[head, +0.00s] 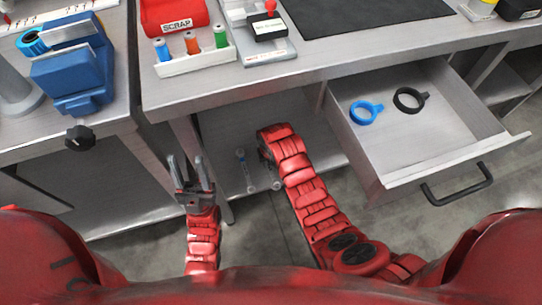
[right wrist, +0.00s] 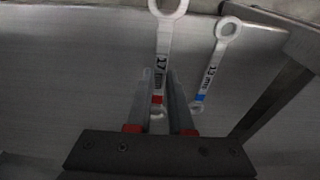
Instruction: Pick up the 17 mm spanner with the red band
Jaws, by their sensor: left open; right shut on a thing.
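The 17 mm spanner (right wrist: 160,65) is in the right wrist view, pale metal with a red band near its lower end. My right gripper (right wrist: 159,82) is shut on its shaft, one finger on each side. In the head view my right wrist covers most of that gripper and the spanner. A 13 mm spanner with a blue band (right wrist: 209,65) is just to the right in the wrist view, apart from the fingers; it also shows in the head view (head: 245,172), on the lower shelf. My left gripper (head: 187,165) is open and empty, in front of the bench leg.
An open drawer (head: 435,165) at the right holds a blue ring (head: 366,112) and a black ring (head: 411,99). The bench top (head: 330,58) overhangs the lower shelf (head: 225,135). A blue vise (head: 75,75) stands at the left.

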